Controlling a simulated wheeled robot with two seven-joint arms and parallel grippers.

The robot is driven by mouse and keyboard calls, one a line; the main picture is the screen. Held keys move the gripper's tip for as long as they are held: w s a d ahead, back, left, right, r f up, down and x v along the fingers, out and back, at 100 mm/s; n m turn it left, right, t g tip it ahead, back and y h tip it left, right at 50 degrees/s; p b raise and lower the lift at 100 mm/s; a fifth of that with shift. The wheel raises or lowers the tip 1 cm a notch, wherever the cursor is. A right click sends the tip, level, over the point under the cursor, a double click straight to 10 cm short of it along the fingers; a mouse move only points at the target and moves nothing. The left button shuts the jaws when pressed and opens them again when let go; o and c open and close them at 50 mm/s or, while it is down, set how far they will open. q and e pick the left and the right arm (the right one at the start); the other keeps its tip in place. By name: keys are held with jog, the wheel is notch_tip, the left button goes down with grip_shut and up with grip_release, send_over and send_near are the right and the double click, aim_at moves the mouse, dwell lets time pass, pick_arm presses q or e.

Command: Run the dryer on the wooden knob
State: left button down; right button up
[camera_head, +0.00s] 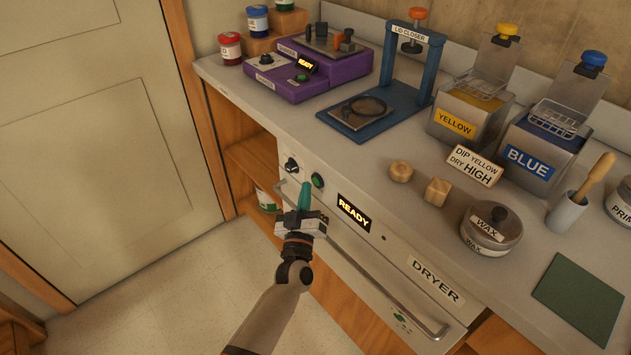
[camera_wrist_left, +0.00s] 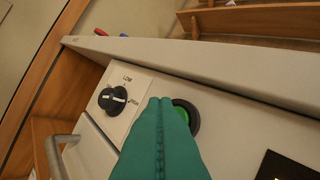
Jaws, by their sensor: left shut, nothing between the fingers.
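The dryer (camera_head: 436,279) is built in under the counter, its drawer front closed and its display (camera_head: 353,213) reading READY. Its black dial (camera_head: 291,165) shows in the left wrist view (camera_wrist_left: 113,100), the white mark pointing right, away from LOW toward a second, blurred label. The green button (camera_head: 318,181) is partly hidden behind my fingers in the wrist view (camera_wrist_left: 183,115). My left gripper (camera_head: 304,197) is shut and empty, its teal fingertips close to the button; contact cannot be told. The round wooden knob (camera_head: 400,171) lies on the counter, looking bare. My right gripper is out of view.
A wooden cube (camera_head: 437,191) sits beside the knob. A sign (camera_head: 475,166) reads DIP YELLOW DRY HIGH. Yellow (camera_head: 454,123) and blue (camera_head: 528,162) tanks, a wax jar (camera_head: 491,233) and a purple machine (camera_head: 300,75) stand on the counter. A long handle (camera_head: 375,270) crosses the dryer front.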

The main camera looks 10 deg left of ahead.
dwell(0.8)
pick_arm(q)
jog(key=shift+w+d, duration=0.25)
jog(key=shift+w, duration=0.1)
jog(key=shift+w+d+b, duration=0.2)
jog(key=shift+w+b, duration=0.15)
jog(key=shift+b, duration=0.05)
dwell(0.9)
jog(key=shift+s+a+f+p, duration=0.1)
jog(key=shift+s+a+p, duration=0.3)
jog(key=shift+s, duration=0.3)
